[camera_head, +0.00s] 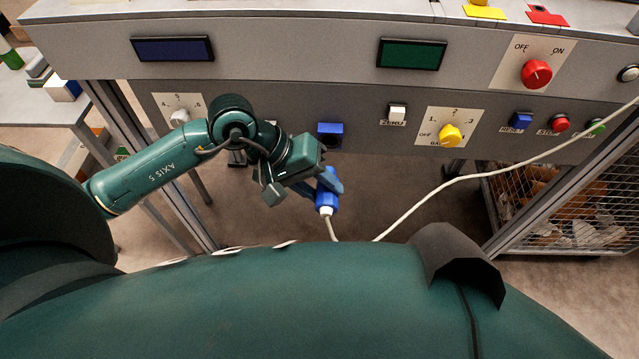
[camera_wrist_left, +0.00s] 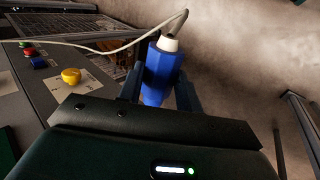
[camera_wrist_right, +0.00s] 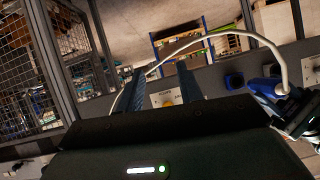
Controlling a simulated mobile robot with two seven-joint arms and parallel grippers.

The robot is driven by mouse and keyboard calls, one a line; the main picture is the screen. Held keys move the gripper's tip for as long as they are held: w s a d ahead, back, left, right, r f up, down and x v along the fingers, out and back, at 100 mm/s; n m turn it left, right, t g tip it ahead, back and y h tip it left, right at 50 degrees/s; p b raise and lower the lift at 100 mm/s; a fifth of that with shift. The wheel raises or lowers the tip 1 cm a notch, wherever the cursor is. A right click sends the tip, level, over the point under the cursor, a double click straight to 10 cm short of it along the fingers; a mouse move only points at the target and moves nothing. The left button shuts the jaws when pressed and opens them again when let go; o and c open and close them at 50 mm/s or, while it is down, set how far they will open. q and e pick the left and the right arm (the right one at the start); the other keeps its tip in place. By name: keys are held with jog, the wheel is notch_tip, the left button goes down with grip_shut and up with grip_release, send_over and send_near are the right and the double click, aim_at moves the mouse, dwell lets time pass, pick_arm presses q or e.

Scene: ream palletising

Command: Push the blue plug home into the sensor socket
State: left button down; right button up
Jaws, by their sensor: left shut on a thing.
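The blue plug (camera_head: 326,201) has a white collar and a white cable. My left gripper (camera_head: 327,185) is shut on it and holds it in the air, below and in front of the panel; the grip also shows in the left wrist view (camera_wrist_left: 160,82). The blue sensor socket (camera_head: 330,129) is on the lower panel face, just above the plug in the head view. A clear gap separates plug and socket. The right wrist view also shows socket (camera_wrist_right: 234,80) and plug (camera_wrist_right: 264,87). My right gripper (camera_wrist_right: 160,84) is open and empty there, outside the head view.
The white cable (camera_head: 452,181) loops from the plug up to the right. Near the socket are a white button (camera_head: 397,111), a yellow knob (camera_head: 450,135) and a numbered dial (camera_head: 180,116). A wire cage (camera_head: 540,205) stands right below the panel.

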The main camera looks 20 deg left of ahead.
pick_arm(q)
jog(key=shift+f+b, duration=0.2)
jog(key=shift+b, duration=0.5)
jog(key=w, duration=0.1)
jog(key=w+a+b, duration=0.1)
jog(key=w, duration=0.1)
jog(key=shift+w+r, duration=0.1)
jog(key=shift+w+a+r+b, duration=0.15)
jog(key=shift+w+b, duration=0.25)
jog(key=shift+w, duration=0.2)
jog(key=shift+w+a+b, duration=0.1)
jog(key=shift+w+b, duration=0.3)
jog(key=shift+w, duration=0.2)
pick_arm(e)
jog(key=shift+w+a+f+m, duration=0.1)
jog(key=shift+a+f+m, duration=0.1)
jog(key=shift+f, duration=0.3)
jog(key=shift+w+a+f+m, duration=0.1)
jog(key=shift+f+m, duration=0.1)
jog(key=shift+f, duration=0.3)
jog(key=shift+d+f, duration=0.1)
jog(key=shift+f, duration=0.1)
pick_arm(q)
jog(key=shift+b, duration=0.55)
pick_arm(e)
jog(key=shift+s+f, duration=0.1)
jog(key=shift+f, duration=0.5)
